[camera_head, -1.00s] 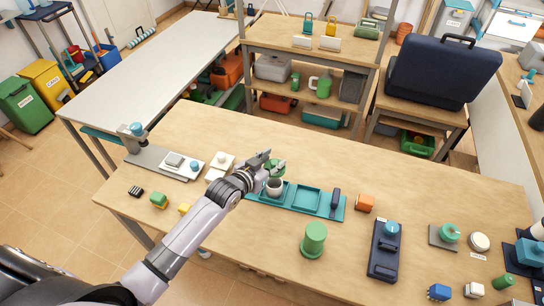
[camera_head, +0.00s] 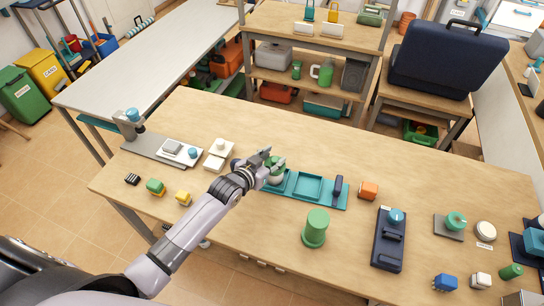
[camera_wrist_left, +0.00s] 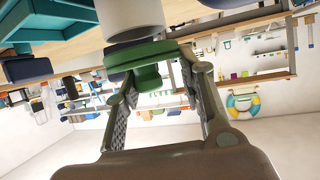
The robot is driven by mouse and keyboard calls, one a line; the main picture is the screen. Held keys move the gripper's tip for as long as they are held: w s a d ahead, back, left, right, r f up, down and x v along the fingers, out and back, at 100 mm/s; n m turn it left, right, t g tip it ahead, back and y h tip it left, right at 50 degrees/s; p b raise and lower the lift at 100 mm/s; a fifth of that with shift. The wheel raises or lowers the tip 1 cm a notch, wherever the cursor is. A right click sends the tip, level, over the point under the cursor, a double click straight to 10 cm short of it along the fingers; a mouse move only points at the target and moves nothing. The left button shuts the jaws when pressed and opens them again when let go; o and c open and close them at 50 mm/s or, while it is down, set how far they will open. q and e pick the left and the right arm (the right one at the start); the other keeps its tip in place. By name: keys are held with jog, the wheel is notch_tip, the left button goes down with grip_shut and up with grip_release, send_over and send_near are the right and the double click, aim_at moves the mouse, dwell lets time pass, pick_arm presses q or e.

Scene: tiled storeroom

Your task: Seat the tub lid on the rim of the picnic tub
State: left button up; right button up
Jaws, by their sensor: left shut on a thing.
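The tub lid (camera_head: 273,161) is green and sits between the fingers of my left gripper (camera_head: 275,160), which is shut on it. The lid also shows in the left wrist view (camera_wrist_left: 140,62). The white round picnic tub (camera_head: 276,180) is directly under the lid, in the left compartment of a teal tray (camera_head: 346,206). The tub shows at the top of the left wrist view (camera_wrist_left: 132,18), which is upside down. The lid is very close to the tub's rim; I cannot tell whether they touch. My right gripper is not in view.
The tray's middle compartment is empty, and a dark blue handled item (camera_head: 337,190) is at its right. The table behind the tray is clear.

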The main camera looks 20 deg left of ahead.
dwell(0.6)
pick_arm(q)
jog(key=shift+p, duration=0.65)
dwell(1.0)
jog(key=shift+f+b, duration=0.75)
jog(key=shift+f, duration=0.4)
jog(key=o, duration=1)
jog(key=shift+c, duration=0.2)
jog(key=shift+s, duration=0.1)
jog(key=v, duration=1.2)
